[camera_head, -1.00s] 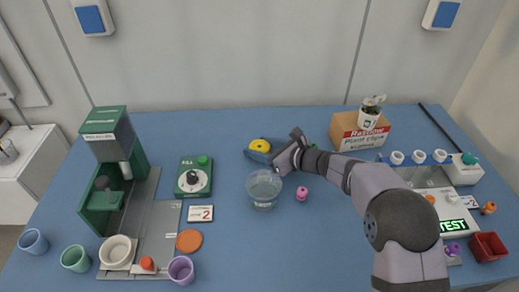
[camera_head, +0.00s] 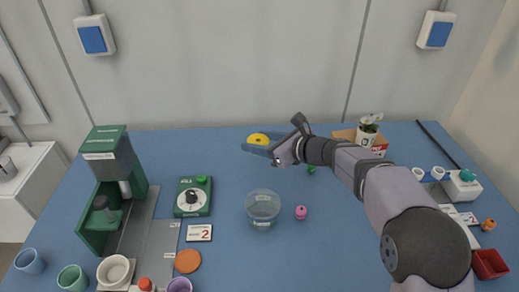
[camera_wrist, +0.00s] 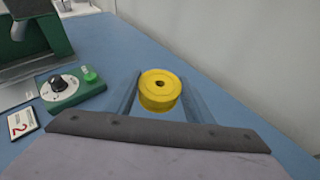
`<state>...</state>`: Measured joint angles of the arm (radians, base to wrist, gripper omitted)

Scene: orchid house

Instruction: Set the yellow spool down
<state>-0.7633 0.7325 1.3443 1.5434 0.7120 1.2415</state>
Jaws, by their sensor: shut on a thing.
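The yellow spool (camera_head: 258,139) is between the fingers of my gripper (camera_head: 257,147), near the back edge of the blue table. In the wrist view the spool (camera_wrist: 160,90) is upright, with its round top and dark centre hole facing the camera. The bluish fingers (camera_wrist: 160,103) stand on either side of it and are shut on it. The spool's underside is hidden, and I cannot tell its exact height above the table.
A clear bowl (camera_head: 262,208) and a pink object (camera_head: 301,212) stand in front of my gripper. A green dial box (camera_head: 193,197) is to the left. A cardboard box (camera_head: 345,135) with a potted plant stands right. Table left of the spool is clear.

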